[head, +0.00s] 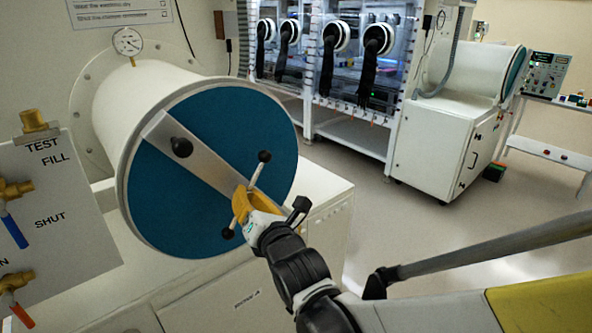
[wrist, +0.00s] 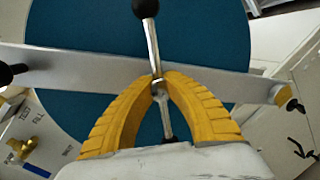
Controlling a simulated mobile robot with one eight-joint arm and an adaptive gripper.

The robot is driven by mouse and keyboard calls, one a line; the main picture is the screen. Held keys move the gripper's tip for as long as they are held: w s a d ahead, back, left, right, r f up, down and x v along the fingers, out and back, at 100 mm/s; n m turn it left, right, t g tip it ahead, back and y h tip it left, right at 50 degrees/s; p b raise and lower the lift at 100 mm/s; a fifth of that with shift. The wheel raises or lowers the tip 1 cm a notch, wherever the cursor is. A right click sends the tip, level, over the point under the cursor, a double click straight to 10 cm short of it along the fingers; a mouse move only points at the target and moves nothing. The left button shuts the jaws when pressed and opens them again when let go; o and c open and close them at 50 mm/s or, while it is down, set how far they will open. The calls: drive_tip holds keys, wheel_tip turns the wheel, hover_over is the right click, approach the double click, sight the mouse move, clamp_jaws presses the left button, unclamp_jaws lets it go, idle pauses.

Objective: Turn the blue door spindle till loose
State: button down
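The blue door (head: 172,205) closes the end of a white cylinder, with a metal bar (head: 205,160) lying diagonally across it. A spindle handle with black ball ends (head: 256,170) stands at the middle of the bar. My gripper (head: 243,196) is at the spindle, its yellow fingers on either side of the hub. In the wrist view the fingers (wrist: 158,78) meet closely around the spindle's metal rod (wrist: 153,45), whose black ball (wrist: 145,8) points up. The lower end of the rod is partly hidden by my gripper. A black knob (head: 181,147) sits on the bar at upper left.
A valve panel (head: 50,215) with brass valves and blue and red levers stands at the left. A gauge (head: 127,41) tops the cylinder. A white cabinet (head: 250,285) is below. Gloveboxes (head: 335,50) and a side table (head: 550,150) stand behind, across open floor.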

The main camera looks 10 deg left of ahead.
drive_tip(key=shift+n, duration=0.5)
drive_tip(key=c, duration=1.5)
unclamp_jaws()
drive_tip(key=shift+d, duration=0.1)
drive_tip(key=v, duration=1.2)
drive_tip(key=shift+f, duration=0.1)
